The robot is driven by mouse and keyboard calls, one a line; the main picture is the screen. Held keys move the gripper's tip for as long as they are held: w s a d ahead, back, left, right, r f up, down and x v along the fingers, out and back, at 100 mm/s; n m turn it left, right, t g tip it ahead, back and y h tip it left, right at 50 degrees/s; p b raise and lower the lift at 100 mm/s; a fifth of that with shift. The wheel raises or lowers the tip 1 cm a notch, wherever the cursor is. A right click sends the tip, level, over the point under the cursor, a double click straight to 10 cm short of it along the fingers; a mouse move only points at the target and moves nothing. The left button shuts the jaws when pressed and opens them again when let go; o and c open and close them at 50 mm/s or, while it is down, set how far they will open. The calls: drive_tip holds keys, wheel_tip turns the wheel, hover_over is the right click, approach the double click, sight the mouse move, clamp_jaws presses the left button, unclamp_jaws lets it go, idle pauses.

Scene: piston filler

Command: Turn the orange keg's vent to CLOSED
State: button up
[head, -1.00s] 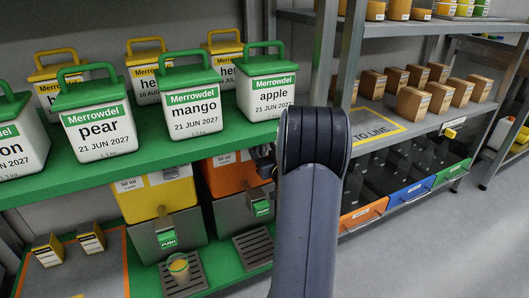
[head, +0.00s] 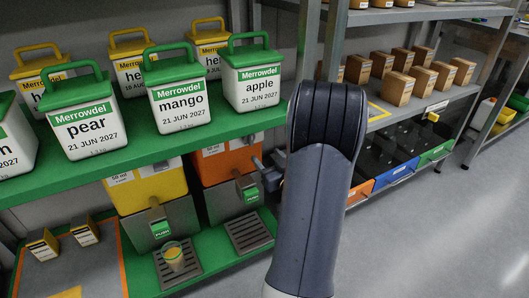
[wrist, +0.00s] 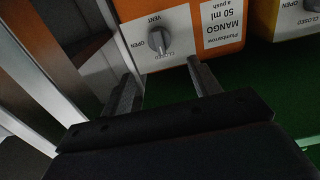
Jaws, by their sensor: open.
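The orange keg (head: 229,164) stands on the green lower shelf, under the upper shelf. In the wrist view its orange body (wrist: 240,20) and white label panel show, with the lettering upside down. The grey vent knob (wrist: 158,40) sits on that panel, with VENT above it, OPEN to its left and CLOSED below it. In the head view my gripper (head: 271,172) is right of the keg, partly hidden by my arm.
A yellow keg (head: 147,188) stands left of the orange one, with a cup (head: 173,256) on the drip tray before it. A grey shelf post (head: 306,50) rises close to my arm. Labelled tubs such as mango (head: 181,104) fill the upper shelf.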

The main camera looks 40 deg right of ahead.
sight(252, 139)
drive_tip(key=b+x, duration=0.3)
drive_tip(key=x, duration=0.8)
drive_tip(key=shift+a, duration=0.1)
drive_tip(key=shift+s, duration=0.1)
drive_tip(key=shift+s, duration=0.1)
